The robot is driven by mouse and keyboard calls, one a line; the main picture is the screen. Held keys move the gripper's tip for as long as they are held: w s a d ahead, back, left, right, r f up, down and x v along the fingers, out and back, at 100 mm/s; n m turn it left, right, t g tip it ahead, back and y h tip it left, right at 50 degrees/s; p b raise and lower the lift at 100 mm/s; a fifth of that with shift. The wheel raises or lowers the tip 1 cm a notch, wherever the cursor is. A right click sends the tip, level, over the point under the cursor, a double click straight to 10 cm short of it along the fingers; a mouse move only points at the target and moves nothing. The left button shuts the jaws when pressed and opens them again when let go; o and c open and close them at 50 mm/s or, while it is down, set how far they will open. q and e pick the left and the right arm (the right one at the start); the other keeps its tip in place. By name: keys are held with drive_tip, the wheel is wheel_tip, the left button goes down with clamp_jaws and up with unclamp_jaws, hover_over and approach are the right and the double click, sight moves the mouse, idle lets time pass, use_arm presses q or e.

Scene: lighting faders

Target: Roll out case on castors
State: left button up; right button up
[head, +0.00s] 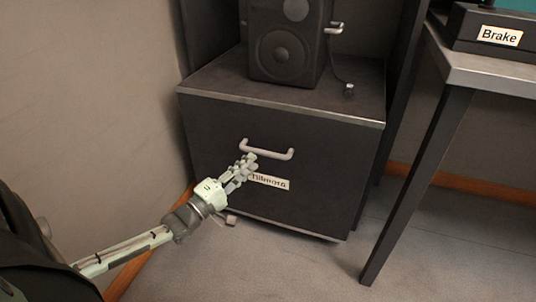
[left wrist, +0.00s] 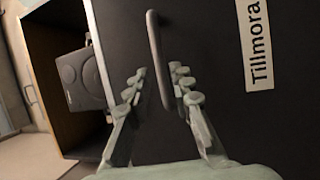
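The case is a dark box (head: 220,140) standing on the floor, with a grey bow handle (head: 268,153) and a white "Tillmora" label (head: 268,181) on its front. My left gripper (head: 246,165) is in front of the case, at the left end of the handle in the head view. In the left wrist view the fingers of my left gripper (left wrist: 157,82) are open and spread, with the lower part of the handle (left wrist: 157,60) between them or just beyond them. I cannot tell whether they touch it. The label (left wrist: 259,45) is to the right there. My right gripper is not in view.
A black speaker (head: 284,55) stands on top of the case, with a small metal handle and cable beside it. A table (head: 475,72) with a "Brake" box (head: 500,36) is at right. A wall is close on the left. Floor in front is clear.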

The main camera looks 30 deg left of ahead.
sight(263, 152)
use_arm(q)
drive_tip(key=b+x, duration=0.1)
drive_tip(key=x, duration=0.5)
drive_tip(key=shift+w+d, duration=0.1)
drive_tip(key=shift+w, duration=0.05)
drive_tip(key=shift+c, duration=0.2)
clamp_jaws()
